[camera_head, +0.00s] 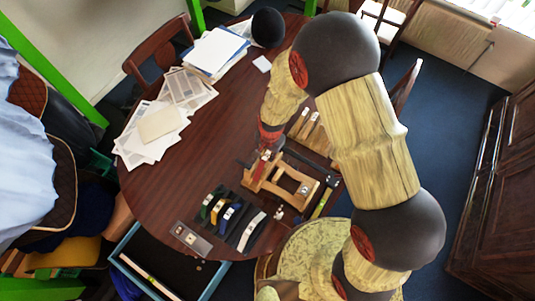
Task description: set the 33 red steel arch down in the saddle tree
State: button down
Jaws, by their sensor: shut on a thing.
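The saddle tree (301,191) is a pale wooden frame with openings, lying on the near right part of the round table. My gripper (266,152) reaches down to the left end of the saddle tree and is shut on a small red piece (262,166), which looks like the red steel arch. The arch is at or just above the frame's left part; I cannot tell whether it touches. My gripper and arm hide much of it, and its number is too small to read.
The round brown table (205,140) is clear in its left middle. Papers (165,115) and a dark round object (268,27) lie farther back. A grey plate (193,238) is at the near edge. A wooden rack (312,131) stands behind the tree, partly hidden by my arm.

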aim_at(268, 165)
jog(key=shift+a+f+b, duration=0.1)
jog(key=shift+f+b, duration=1.4)
jog(key=shift+f, duration=0.6)
dwell(0.6)
jog(key=shift+s+d+f+b, duration=0.15)
jog(key=shift+s+f+b, duration=0.2)
jog(key=shift+f, duration=0.1)
jog(key=shift+s+d+f+b, duration=0.15)
jog(key=shift+s+f+b, duration=0.05)
jog(key=shift+f+b, duration=0.2)
dwell(1.2)
jog(key=shift+s+d+f, duration=0.1)
jog(key=shift+s+f, duration=0.1)
jog(key=shift+f, duration=0.05)
dwell(0.8)
jog(key=shift+s+d+f+n+b, duration=0.1)
jog(key=shift+s+f+n+b, duration=0.05)
jog(key=shift+n+b, duration=0.2)
jog(key=shift+w+a+r, duration=0.2)
jog(key=shift+w+r, duration=0.05)
jog(key=shift+r, duration=0.1)
jog(key=shift+w+a+r+t, duration=0.15)
jog(key=shift+w+a+r, duration=0.1)
jog(key=shift+w, duration=0.15)
jog(key=shift+w+a+r+t, duration=0.15)
jog(key=shift+w+r, duration=0.1)
jog(key=shift+w, duration=0.15)
jog(key=shift+r+y, duration=0.15)
jog(key=shift+y, duration=0.15)
